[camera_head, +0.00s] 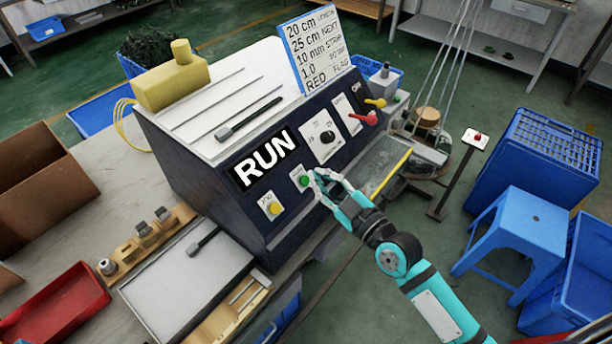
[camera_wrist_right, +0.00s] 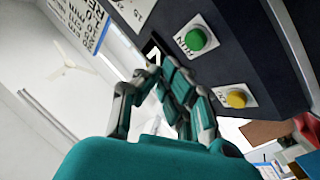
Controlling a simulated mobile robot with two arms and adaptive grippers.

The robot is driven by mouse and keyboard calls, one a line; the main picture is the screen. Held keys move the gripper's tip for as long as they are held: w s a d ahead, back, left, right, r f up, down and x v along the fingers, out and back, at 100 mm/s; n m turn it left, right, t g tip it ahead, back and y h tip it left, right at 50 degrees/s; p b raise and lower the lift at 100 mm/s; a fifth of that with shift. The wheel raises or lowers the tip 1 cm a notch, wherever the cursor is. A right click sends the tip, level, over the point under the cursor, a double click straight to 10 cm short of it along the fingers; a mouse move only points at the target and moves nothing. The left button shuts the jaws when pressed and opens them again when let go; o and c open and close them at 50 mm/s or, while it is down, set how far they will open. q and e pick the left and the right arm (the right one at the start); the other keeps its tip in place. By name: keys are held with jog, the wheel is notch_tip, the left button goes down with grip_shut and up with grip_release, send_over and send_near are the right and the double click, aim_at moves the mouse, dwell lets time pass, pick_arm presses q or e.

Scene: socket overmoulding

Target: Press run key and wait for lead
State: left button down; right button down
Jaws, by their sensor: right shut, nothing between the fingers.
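The machine (camera_head: 230,150) has a dark front panel with a large RUN label (camera_head: 266,160). The green run key (camera_head: 304,181) sits on a white plate on that panel; it also shows in the right wrist view (camera_wrist_right: 196,40). A yellow key (camera_head: 273,209) is to its lower left, and it shows in the right wrist view (camera_wrist_right: 236,98) too. My right gripper (camera_head: 318,178) is shut and empty, its fingertips just right of the green key. I cannot tell whether they touch it. My left gripper is not in view. No lead is clearly visible.
A settings board (camera_head: 318,45) stands on top of the machine. Red and yellow levers (camera_head: 368,118) stick out at the panel's right. A blue stool (camera_head: 520,232) and blue crates (camera_head: 550,150) stand at right. A grey tray (camera_head: 185,285) and red bin (camera_head: 62,308) lie front left.

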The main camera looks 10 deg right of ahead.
jog(key=shift+s+d+r+p, duration=0.55)
jog(key=shift+s+d+r, duration=0.1)
jog(key=shift+s+r, duration=0.2)
jog(key=s+d+f+m+g+h, duration=0.2)
jog(key=f, duration=1)
jog(key=s+d+f+m+g+h+b, duration=0.1)
jog(key=s+d+f+m+g+h, duration=0.15)
jog(key=f, duration=0.95)
jog(key=s+d+f+m+g+h, duration=0.1)
jog(key=s+d+f+g, duration=0.15)
jog(key=f, duration=0.95)
jog(key=s+d+f+m+g+h+b, duration=0.1)
jog(key=s+d+f+m+g, duration=0.15)
jog(key=s+f, duration=1.1)
jog(key=s+f+g, duration=0.3)
jog(key=s+f, duration=0.2)
jog(key=s, duration=0.5)
jog(key=s+a+f+g+h, duration=0.1)
jog(key=s+f+g, duration=0.2)
jog(key=s, duration=0.8)
jog(key=shift+a+f+m+b, duration=0.15)
jog(key=shift+f+m+b, duration=0.25)
jog(key=shift+f, duration=0.55)
